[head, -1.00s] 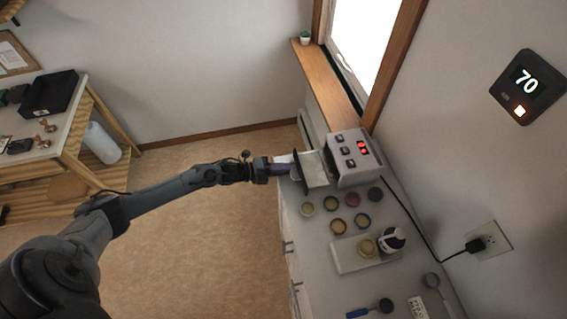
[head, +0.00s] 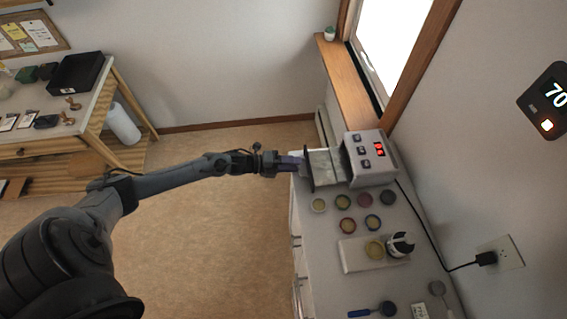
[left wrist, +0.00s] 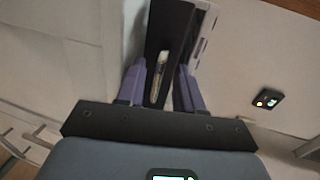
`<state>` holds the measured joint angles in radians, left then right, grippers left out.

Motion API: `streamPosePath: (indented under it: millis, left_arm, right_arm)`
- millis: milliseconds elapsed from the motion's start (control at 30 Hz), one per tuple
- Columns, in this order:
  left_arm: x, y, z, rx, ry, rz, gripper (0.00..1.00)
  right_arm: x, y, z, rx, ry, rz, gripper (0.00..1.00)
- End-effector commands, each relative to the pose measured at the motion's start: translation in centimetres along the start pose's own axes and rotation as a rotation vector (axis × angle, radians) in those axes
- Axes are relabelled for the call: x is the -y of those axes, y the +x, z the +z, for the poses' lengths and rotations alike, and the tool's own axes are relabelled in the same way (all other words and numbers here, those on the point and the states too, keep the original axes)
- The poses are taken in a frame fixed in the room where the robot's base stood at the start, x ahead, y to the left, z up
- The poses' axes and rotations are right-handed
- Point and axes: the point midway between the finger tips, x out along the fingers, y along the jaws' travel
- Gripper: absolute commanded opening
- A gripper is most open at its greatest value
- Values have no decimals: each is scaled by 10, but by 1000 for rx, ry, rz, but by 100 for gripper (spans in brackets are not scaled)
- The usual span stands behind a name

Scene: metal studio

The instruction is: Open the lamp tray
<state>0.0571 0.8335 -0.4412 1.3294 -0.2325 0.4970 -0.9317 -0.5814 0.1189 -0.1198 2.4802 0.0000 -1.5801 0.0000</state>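The lamp unit (head: 374,163) is a pale box with a red display and several dark buttons on the counter. Its tray (head: 328,168) stands out from the left side, with a dark front panel (head: 309,171) at its end. In the left wrist view the dark panel (left wrist: 166,35) carries a slim metallic handle (left wrist: 158,76). My left gripper (head: 298,163) is at the panel's outer side. In the left wrist view its purple fingers (left wrist: 160,85) stand apart on either side of the handle, with gaps visible. My right gripper is not in view.
Several small round jars (head: 344,202) sit on the counter in front of the lamp, near a white board (head: 357,258) bearing a jar and a black-and-white object. A power cord (head: 432,245) runs to the wall outlet (head: 500,253). Open floor lies left of the counter.

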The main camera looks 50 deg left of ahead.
Motion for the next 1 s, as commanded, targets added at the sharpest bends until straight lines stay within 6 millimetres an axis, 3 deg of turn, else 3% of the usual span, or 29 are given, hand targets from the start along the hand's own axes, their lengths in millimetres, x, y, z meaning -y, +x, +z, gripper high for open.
streamPosePath:
  millis: [167,600,800,1000]
  left_arm:
    - [-2,-18,0,-1,1,4,36]
    - [-1,-86,-1,-2,-1,4,36]
    - [-1,-102,0,0,0,3,36]
    - [0,-106,0,-1,0,1,36]
  right_arm:
    - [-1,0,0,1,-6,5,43]
    - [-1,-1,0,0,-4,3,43]
    - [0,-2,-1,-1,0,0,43]
    - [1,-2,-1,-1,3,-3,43]
